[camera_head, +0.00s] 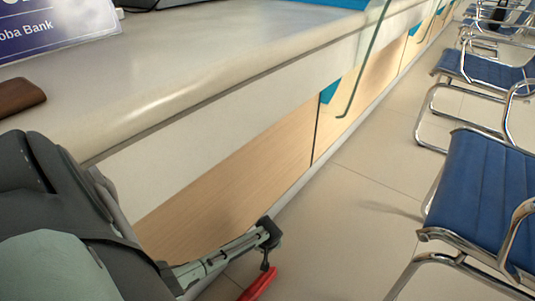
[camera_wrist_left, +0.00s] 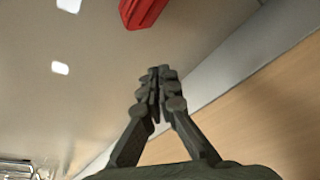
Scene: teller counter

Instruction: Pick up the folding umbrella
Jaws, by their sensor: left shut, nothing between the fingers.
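The folding umbrella appears to be the slim red object (camera_head: 258,285) low in the head view, over the pale floor and cut off by the bottom edge. In the left wrist view a red object (camera_wrist_left: 142,11) shows at the top edge, beyond the fingertips and apart from them. My left gripper (camera_wrist_left: 158,78) is shut and empty, its fingertips together. In the head view my left gripper (camera_head: 268,238) is beside the counter front, just above the red object in the picture. My right gripper is not in view.
The counter (camera_head: 200,62) runs along the left, with a brown item (camera_head: 18,96) and a bank sign (camera_head: 55,25) on top. A glass panel edge (camera_head: 368,62) stands out from it. Blue chairs (camera_head: 485,185) with metal legs line the right. Floor (camera_head: 350,215) between is clear.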

